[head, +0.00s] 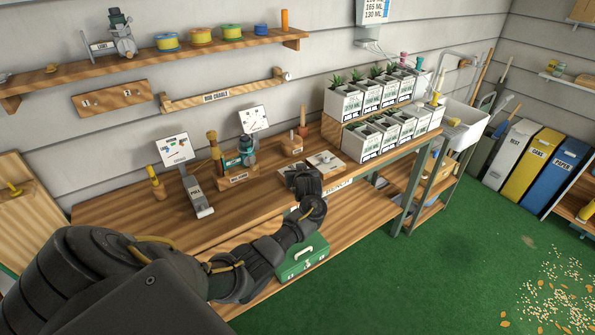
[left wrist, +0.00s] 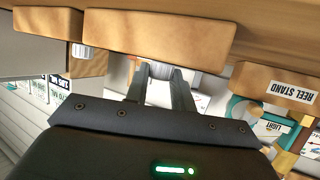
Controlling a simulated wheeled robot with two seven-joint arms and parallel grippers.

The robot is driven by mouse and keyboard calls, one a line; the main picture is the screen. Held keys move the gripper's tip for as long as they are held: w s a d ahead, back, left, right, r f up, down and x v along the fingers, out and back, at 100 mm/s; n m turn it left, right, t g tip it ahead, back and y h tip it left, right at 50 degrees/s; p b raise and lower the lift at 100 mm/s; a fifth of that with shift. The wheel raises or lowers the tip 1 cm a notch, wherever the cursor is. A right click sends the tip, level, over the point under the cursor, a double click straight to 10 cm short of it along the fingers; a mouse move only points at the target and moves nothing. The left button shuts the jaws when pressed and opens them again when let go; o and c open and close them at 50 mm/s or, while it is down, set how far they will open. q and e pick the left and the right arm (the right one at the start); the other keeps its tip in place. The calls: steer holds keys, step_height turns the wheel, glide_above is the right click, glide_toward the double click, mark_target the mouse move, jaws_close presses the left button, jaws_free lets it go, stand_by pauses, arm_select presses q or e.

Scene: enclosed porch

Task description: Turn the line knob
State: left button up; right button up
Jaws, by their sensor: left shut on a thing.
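My left gripper (head: 305,180) reaches over the front edge of the workbench (head: 130,212), right of the reel stand (head: 238,178). The wrist hides its fingers in the head view. In the left wrist view the two fingers (left wrist: 160,75) point away and stop at a wooden block (left wrist: 155,38). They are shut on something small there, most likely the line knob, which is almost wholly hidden. The reel stand (left wrist: 277,85) and its teal reel (left wrist: 265,128) show at the right of the left wrist view. My right gripper is in neither view.
White plant boxes (head: 375,137) fill the bench's right end. A small wooden block (head: 292,147) and a pale board (head: 326,162) lie near my left gripper. A green toolbox (head: 302,258) sits below.

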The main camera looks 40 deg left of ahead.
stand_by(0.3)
arm_select(q)
steer(key=o, duration=1)
steer(key=v, duration=1)
steer(key=shift+s+d+r, duration=0.1)
steer(key=shift+s+d, duration=0.1)
steer(key=shift+d, duration=0.1)
